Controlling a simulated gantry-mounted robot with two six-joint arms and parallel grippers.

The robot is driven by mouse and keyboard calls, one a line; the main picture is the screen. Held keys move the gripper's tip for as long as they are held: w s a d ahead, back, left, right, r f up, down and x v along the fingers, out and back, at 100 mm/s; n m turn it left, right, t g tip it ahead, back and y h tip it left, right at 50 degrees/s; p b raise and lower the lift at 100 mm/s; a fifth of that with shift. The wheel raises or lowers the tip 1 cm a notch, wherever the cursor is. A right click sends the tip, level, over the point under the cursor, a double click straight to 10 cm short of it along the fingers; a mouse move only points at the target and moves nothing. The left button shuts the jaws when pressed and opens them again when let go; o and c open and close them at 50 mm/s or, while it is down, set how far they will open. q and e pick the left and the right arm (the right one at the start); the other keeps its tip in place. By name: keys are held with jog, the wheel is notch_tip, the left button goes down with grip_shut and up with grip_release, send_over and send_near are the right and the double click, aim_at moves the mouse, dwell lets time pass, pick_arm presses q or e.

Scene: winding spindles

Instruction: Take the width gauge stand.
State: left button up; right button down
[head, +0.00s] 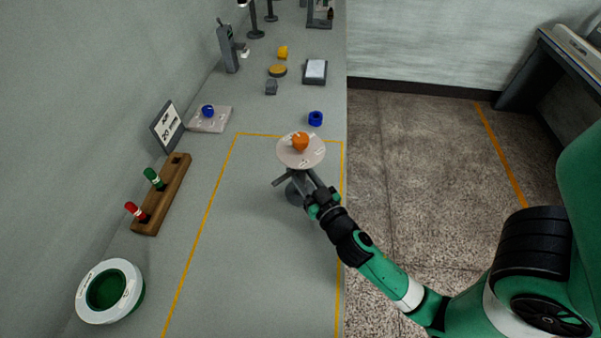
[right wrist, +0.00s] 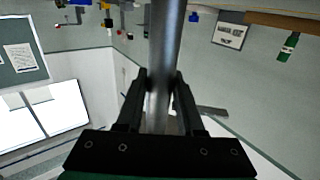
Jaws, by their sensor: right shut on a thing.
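The stand I take for the width gauge stand has a round pale plate (head: 315,156) on top, with a small orange piece (head: 300,141) on it, and a dark round base (head: 293,196) below. It is near the table's right edge. My right gripper (head: 310,194) reaches it from the lower right and is shut on its pole. In the right wrist view the grey metal pole (right wrist: 165,45) runs between the two black fingers of the gripper (right wrist: 158,90). I cannot tell whether the base touches the table. My left gripper is not in view.
A wooden rack (head: 172,195) with a red and a green piece stands at left, near a green-and-white ring (head: 108,292). A blue ring (head: 315,118) and a grey board (head: 209,120) lie behind.

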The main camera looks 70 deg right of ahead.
jog(key=shift+r, duration=0.1)
jog(key=s+r+p, duration=0.1)
jog(key=r+p, duration=0.1)
jog(key=r, duration=0.1)
jog(key=s+a+r+p, duration=0.1)
jog(key=s+r+p, duration=0.1)
jog(key=r, duration=0.2)
jog(key=s+r+p, duration=0.2)
jog(key=r, duration=0.1)
jog(key=shift+s+a+r, duration=0.15)
jog(key=shift+s+a, duration=0.05)
jog(key=shift+a, duration=0.05)
jog(key=p, duration=0.3)
send_near(322, 157)
jog(key=d+r, duration=0.3)
jog(key=shift+s+d+r, duration=0.2)
jog(key=shift+s+r, duration=0.1)
jog(key=shift+r, duration=0.05)
